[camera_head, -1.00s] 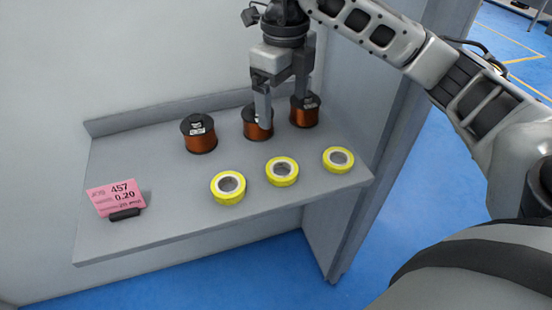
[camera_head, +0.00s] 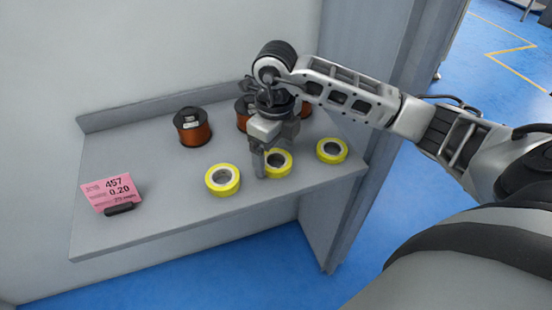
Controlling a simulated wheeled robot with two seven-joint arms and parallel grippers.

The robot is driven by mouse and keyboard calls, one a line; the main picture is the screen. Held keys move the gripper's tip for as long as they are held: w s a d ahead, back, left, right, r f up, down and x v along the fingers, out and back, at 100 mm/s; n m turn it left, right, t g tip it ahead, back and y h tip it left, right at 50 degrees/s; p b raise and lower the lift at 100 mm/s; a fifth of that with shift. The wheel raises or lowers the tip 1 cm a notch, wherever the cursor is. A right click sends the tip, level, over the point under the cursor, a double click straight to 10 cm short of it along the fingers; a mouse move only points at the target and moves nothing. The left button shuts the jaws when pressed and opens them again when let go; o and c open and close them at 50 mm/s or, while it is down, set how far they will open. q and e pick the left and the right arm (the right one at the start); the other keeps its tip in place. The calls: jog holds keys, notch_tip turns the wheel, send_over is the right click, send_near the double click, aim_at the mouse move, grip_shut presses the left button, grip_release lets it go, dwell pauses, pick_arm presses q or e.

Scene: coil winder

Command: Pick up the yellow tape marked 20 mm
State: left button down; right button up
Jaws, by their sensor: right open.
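Three yellow tape rolls lie flat in a row along the front of the grey shelf: a left roll (camera_head: 222,180), a middle roll (camera_head: 281,168) and a right roll (camera_head: 332,150). Their width markings are too small to read. My right gripper (camera_head: 268,168) points down at the middle roll. One finger shows in front of the roll's left side and hides part of it; the other finger is hidden. The gripper is open. I cannot tell whether it touches the roll. My left gripper is not in view.
Three copper wire spools stand behind the tapes: a left spool (camera_head: 192,128), a middle spool (camera_head: 241,116) and a right one (camera_head: 306,110), the last two partly hidden by my arm. A pink card (camera_head: 112,192) stands at the left of the shelf (camera_head: 150,215). A wall rises behind.

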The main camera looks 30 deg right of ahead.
jog(key=shift+f, duration=0.9)
jog(key=c, duration=1.1)
jog(key=shift+r, duration=0.15)
